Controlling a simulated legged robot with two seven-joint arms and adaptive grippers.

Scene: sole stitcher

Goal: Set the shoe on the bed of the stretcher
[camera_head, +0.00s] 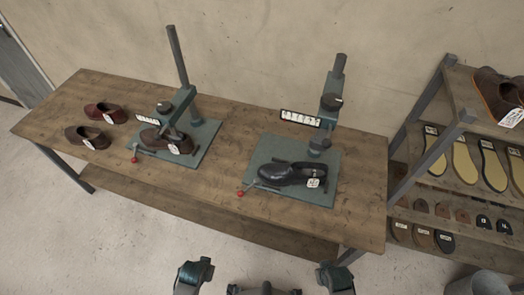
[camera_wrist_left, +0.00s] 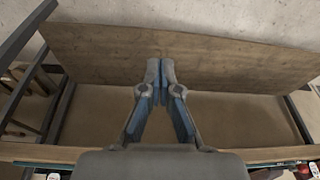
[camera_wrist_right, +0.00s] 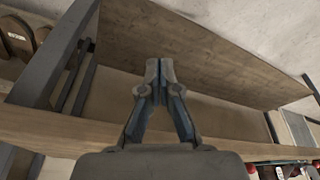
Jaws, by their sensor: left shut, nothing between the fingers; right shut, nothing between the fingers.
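Two similar green-based machines stand on the wooden bench: one left of the middle (camera_head: 203,137) and one at the right (camera_head: 318,193). I cannot tell which is called the stretcher. A brown shoe (camera_head: 158,139) with a tag is on the left machine's base, and a black shoe (camera_head: 285,173) with a tag is on the right one. A dark red shoe (camera_head: 103,111) and a brown shoe (camera_head: 88,136) lie on the bench's left end. My left gripper (camera_wrist_left: 160,66) and my right gripper (camera_wrist_right: 160,68) are shut and empty, away from all shoes.
The wooden bench (camera_head: 235,130) has bare room between the machines and along its front. A rack (camera_head: 438,125) at the right holds a brown shoe (camera_head: 495,92), soles and smaller pieces. A grey bucket (camera_head: 480,284) stands at the lower right. Each machine has a red-knobbed lever.

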